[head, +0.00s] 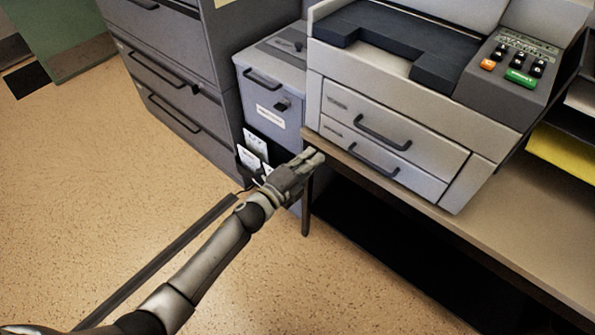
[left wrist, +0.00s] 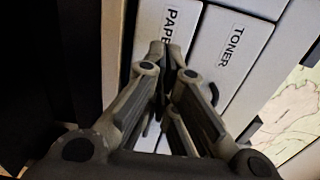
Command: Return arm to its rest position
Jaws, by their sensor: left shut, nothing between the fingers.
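My left arm reaches in from the bottom left of the head view. My left gripper (head: 310,158) is shut and empty. In the head view it appears in front of the lower left corner of the copier (head: 395,115), near the front edge of the desk. In the left wrist view the closed fingers (left wrist: 168,60) point toward a drawer labelled PAPER (left wrist: 172,20) and a drawer labelled TONER (left wrist: 235,45). Both copier drawers look closed. I cannot tell whether the fingers touch anything. My right gripper does not show.
A grey cabinet (head: 277,95) stands left of the copier, with a taller drawer cabinet (head: 170,75) beyond it. The desk (head: 500,225) runs along the right, with dark space under it. A yellow item (head: 565,152) lies at the far right. The floor (head: 90,170) at left is clear.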

